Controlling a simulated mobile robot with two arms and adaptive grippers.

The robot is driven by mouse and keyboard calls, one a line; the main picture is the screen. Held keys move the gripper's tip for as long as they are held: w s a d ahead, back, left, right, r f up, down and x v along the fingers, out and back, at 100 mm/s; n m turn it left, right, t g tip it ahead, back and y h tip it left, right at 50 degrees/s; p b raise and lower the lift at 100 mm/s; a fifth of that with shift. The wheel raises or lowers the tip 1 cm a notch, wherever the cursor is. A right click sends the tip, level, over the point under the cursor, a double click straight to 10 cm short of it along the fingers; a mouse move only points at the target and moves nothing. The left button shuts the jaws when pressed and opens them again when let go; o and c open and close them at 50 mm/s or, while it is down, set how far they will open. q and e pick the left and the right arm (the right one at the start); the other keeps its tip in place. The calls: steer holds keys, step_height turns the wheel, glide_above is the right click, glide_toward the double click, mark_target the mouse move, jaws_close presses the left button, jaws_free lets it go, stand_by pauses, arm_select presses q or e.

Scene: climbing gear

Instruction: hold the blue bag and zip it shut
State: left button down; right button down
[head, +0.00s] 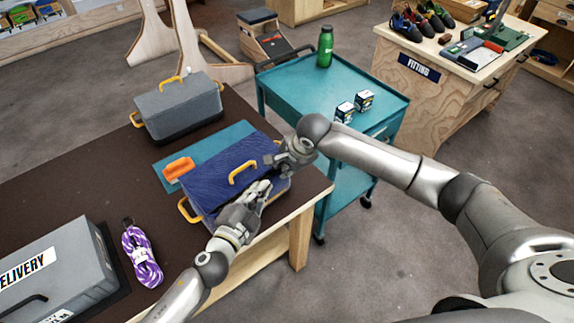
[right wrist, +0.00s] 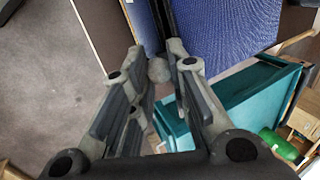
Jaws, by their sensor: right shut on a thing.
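The blue bag (head: 222,168) lies on the brown table, with a yellow handle on its top and a yellow loop at its left end. My left gripper (head: 262,188) is at the bag's near side; its fingertips are too small to tell open from shut. My right gripper (head: 272,160) is at the bag's right end. In the right wrist view its fingers (right wrist: 159,66) are shut on a small round grey piece, seemingly the zip pull (right wrist: 158,70), beside a dark strip along the blue fabric (right wrist: 232,30). The rest of the zip is hidden.
A grey case (head: 180,105) stands behind the bag, with an orange item (head: 178,169) on a teal mat (head: 222,136). A purple rope (head: 141,258) and a delivery box (head: 60,275) are at left. A teal cart (head: 300,88) with a green bottle (head: 325,46) stands right of the table.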

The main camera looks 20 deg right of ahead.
arm_select(q)
steer(key=w+a+r+n+t+y, duration=0.35)
steer(key=w+a+r+y, duration=0.35)
steer(key=w+a, duration=0.4)
step_height(320, 180, up, 4)
steer(key=n+g+y, duration=0.2)
steer(key=n+y, duration=0.3)
steer(key=y, duration=0.4)
glide_above(197, 176)
steer(key=w+a, duration=0.2)
steer(key=a, duration=0.2)
steer(key=f+g+h, duration=0.1)
steer(key=f+g, duration=0.1)
steer(key=f+n+g+h, duration=0.1)
steer(key=f+g+h, duration=0.1)
steer(key=f+g, duration=0.1)
steer(key=s+f+n+g+h, duration=0.1)
steer(key=f+g+h, duration=0.1)
steer(key=shift+s+a+f+g, duration=0.1)
steer(key=shift+a+f+g, duration=0.15)
steer(key=shift+a+g, duration=0.15)
steer(key=d+h, duration=0.1)
steer(key=s+d+g+h, duration=0.1)
steer(key=shift+s+d+n+g+h, duration=0.2)
steer(key=shift+d+n+g+h, duration=0.05)
steer(key=shift+h, duration=0.15)
steer(key=shift+s+d+r+g+h, duration=0.2)
steer(key=shift+s+d+g+h, duration=0.1)
steer(key=shift+d+h, duration=0.35)
steer(key=shift+f, duration=2.4)
